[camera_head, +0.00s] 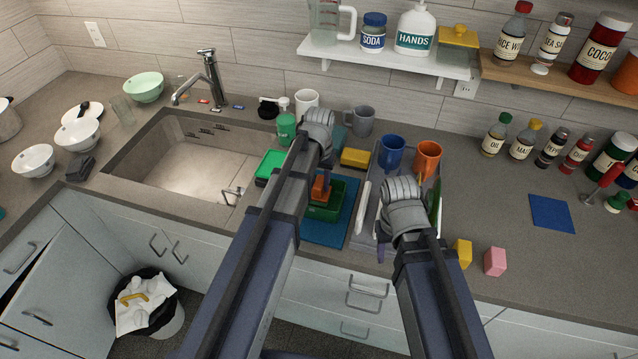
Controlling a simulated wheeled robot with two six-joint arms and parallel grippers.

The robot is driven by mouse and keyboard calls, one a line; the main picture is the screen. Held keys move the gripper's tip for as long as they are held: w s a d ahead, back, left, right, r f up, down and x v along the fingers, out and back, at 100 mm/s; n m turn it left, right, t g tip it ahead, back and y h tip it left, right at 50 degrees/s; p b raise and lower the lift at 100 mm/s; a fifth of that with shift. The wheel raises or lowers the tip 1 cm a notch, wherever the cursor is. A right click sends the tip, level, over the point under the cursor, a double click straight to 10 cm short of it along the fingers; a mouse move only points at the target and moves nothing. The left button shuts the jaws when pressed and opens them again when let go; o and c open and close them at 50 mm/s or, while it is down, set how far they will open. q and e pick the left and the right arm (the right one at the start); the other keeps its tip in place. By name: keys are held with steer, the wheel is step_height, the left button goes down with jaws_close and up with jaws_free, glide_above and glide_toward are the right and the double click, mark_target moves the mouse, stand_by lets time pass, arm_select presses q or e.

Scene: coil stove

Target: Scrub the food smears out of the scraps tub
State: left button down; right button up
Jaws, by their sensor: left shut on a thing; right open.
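A dark green tub (327,212) stands on a blue mat (338,232) on the counter, right of the sink. Its inside is mostly hidden, so I cannot make out smears. My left gripper (322,172) is over the tub, partly hidden by my own arm. It is shut on an orange scrubber (320,189), which is at the tub; whether it touches the inside is unclear. My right gripper (404,206) is open over the grey dish rack (366,172), its fingers mostly hidden behind the wrist.
The rack holds a blue mug (391,154), an orange mug (427,158) and plates. A yellow sponge (355,157) lies behind the tub. The sink (190,165) is at left. Yellow (462,253) and pink (495,261) blocks stand near the front edge. The right counter has free room.

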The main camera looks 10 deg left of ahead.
mark_target(316, 191)
arm_select(q)
steer(key=shift+s, duration=1.85)
steer(key=shift+f, duration=0.15)
arm_select(e)
steer(key=shift+f, duration=0.15)
arm_select(q)
steer(key=shift+w, duration=1.9)
steer(key=shift+s, duration=0.15)
steer(key=shift+s+r, duration=0.2)
steer(key=shift+s, duration=1.55)
arm_select(e)
steer(key=shift+r, duration=0.2)
